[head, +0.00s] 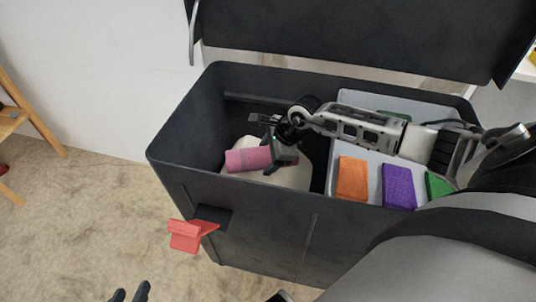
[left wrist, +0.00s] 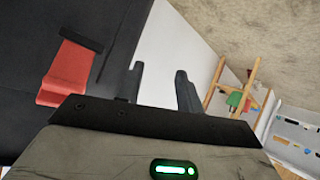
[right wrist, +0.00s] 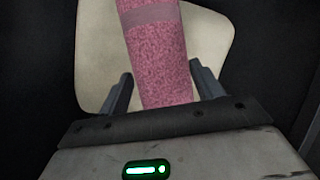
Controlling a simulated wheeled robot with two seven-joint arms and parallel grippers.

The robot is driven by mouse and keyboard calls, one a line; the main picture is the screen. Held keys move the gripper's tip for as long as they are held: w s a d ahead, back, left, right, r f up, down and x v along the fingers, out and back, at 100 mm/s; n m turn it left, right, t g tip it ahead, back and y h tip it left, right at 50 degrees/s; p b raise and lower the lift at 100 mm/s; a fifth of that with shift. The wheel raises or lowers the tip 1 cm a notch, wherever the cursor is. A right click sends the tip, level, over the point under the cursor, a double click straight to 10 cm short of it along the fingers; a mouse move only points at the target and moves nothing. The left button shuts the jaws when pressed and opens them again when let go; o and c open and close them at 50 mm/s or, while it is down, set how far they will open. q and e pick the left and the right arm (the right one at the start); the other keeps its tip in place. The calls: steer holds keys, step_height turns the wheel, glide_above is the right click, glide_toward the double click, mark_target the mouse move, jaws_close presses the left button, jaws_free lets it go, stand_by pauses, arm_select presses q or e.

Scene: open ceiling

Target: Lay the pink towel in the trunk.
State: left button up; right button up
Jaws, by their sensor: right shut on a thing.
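The pink towel (head: 248,160) is a rolled cylinder with a paler band. It is inside the open dark trunk (head: 170,157), over a cream-coloured thing (head: 290,178). My right gripper (head: 272,160) reaches down into the trunk and is shut on the towel near one end. In the right wrist view the towel (right wrist: 155,60) extends away from between the fingers, with the cream thing behind it. I cannot tell whether the towel touches it. My left gripper (head: 130,293) is outside the trunk, at the lower left, its fingers apart and empty, as the left wrist view (left wrist: 160,85) shows.
A grey tray (head: 345,98) in the trunk's right part holds orange (head: 352,179), purple (head: 398,186) and green cloths. A red latch (head: 186,236) sticks out from the trunk's front. The raised lid (head: 350,35) stands behind. Wooden furniture (head: 30,115) stands far left on open carpet.

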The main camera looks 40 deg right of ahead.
steer(key=shift+f+b, duration=0.4)
steer(key=shift+f, duration=0.15)
steer(key=o, duration=1.1)
arm_select(q)
steer(key=shift+s+d+r, duration=0.1)
steer(key=shift+d+r, duration=0.05)
